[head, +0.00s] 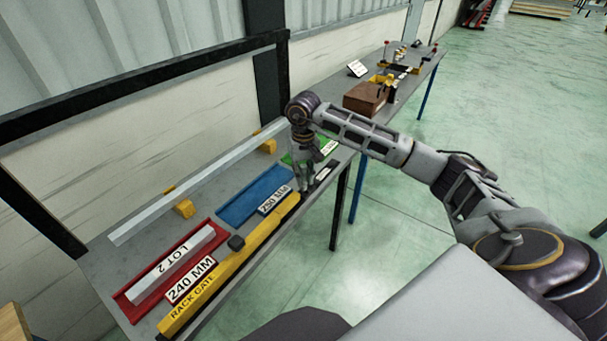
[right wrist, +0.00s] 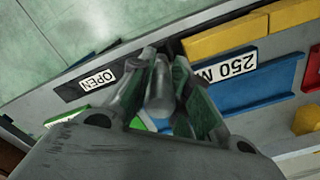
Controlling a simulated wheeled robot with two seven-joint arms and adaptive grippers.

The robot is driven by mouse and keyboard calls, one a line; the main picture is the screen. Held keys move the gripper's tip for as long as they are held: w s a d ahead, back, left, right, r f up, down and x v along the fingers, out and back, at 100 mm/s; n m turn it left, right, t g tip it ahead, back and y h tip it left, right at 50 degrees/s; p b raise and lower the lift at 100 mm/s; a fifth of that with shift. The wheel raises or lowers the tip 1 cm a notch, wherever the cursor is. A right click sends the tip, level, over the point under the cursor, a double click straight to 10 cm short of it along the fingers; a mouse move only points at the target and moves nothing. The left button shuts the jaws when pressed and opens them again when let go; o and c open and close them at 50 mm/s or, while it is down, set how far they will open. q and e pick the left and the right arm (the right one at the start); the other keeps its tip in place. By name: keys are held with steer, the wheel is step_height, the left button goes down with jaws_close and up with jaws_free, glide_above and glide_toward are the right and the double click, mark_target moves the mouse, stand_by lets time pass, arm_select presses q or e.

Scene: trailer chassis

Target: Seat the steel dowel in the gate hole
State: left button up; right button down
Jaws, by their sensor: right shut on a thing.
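My right gripper (head: 304,187) points down at the right end of the yellow rack gate (head: 232,262), close to the bench's front edge. In the right wrist view, the gripper (right wrist: 162,80) is shut on a grey steel dowel (right wrist: 160,92), which lies between its fingers. The yellow gate (right wrist: 225,38) ends just right of the fingertips there. The gate hole is not clearly visible, and I cannot tell whether the dowel's tip is in it or above it. My left gripper is not in view.
The bench holds a red tray (head: 128,298) with a LOT 2 bar (head: 180,258), a blue tray (head: 240,207) and a green tray (head: 290,160). A brown box (head: 365,97) stands farther back.

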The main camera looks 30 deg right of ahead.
steer(key=shift+f, duration=0.2)
arm_select(q)
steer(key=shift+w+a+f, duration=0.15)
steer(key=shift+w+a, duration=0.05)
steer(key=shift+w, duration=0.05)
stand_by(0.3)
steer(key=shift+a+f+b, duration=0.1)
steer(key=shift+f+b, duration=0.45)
steer(key=shift+b, duration=0.1)
stand_by(1.8)
